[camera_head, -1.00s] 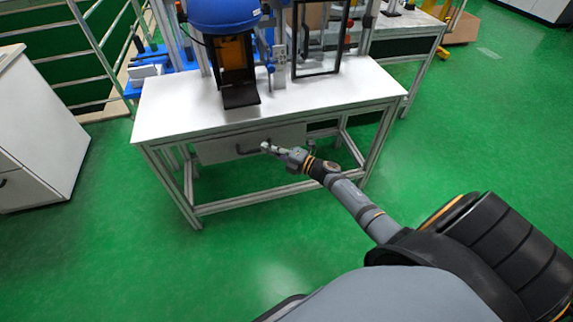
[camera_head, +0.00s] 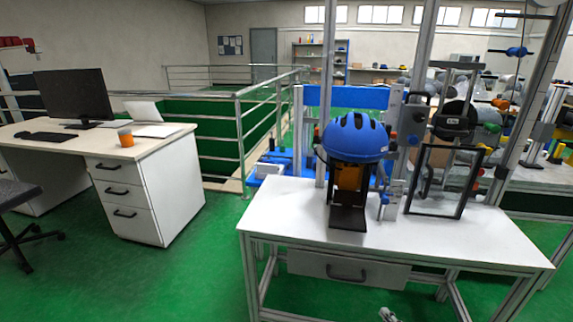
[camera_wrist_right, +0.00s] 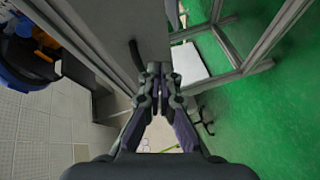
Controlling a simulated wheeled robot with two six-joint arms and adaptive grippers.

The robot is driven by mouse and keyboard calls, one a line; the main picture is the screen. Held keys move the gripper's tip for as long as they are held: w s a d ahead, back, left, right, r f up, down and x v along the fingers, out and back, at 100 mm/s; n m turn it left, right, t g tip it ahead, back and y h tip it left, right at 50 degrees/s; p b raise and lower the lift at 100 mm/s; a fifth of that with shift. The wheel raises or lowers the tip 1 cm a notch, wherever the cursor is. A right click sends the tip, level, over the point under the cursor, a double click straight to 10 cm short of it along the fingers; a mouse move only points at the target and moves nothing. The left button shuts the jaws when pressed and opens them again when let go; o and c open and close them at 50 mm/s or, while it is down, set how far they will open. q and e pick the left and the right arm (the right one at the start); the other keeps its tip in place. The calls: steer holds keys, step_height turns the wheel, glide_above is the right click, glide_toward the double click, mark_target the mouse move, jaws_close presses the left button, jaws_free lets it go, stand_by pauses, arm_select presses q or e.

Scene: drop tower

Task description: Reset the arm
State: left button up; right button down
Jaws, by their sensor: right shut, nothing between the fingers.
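My right gripper (camera_head: 388,314) shows only at its tip, at the bottom edge of the head view, in front of the white table (camera_head: 470,240) and below its tabletop. In the right wrist view my right gripper (camera_wrist_right: 160,72) has its two fingers together with nothing between them. The white drawer (camera_head: 305,264) under the tabletop has a dark handle (camera_head: 347,273). In the right wrist view the handle (camera_wrist_right: 137,55) appears just beyond the fingertips, apparently apart from them. My left gripper is in neither view.
A blue helmet (camera_head: 355,137) sits on a dark stand (camera_head: 347,215) on the table, beside a black-framed panel (camera_head: 408,185).

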steer(key=s+d+f+m+g+h, duration=0.1)
steer(key=s+f+m+g+h, duration=0.2)
steer(key=s+f+m, duration=0.5)
steer(key=s+d+f+m+g+h, duration=0.1)
steer(key=s+f+m+g+h, duration=0.25)
steer(key=f, duration=0.75)
steer(key=s+a+f+m+g+y, duration=0.1)
steer(key=s+a+f+m+g, duration=0.3)
steer(key=s, duration=0.6)
steer(key=s+a+f+m+g+y, duration=0.1)
steer(key=s+a+f+m+g, duration=0.1)
steer(key=s+a+f+g, duration=0.45)
arm_select(q)
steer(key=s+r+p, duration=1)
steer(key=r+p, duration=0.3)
steer(key=p, duration=0.6)
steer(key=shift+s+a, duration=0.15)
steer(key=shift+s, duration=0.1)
arm_select(e)
steer(key=s+d+r+t, duration=0.2)
steer(key=s+r, duration=1.1)
steer(key=s, duration=0.1)
steer(key=shift+d+n, duration=0.3)
steer(key=shift+n, duration=0.05)
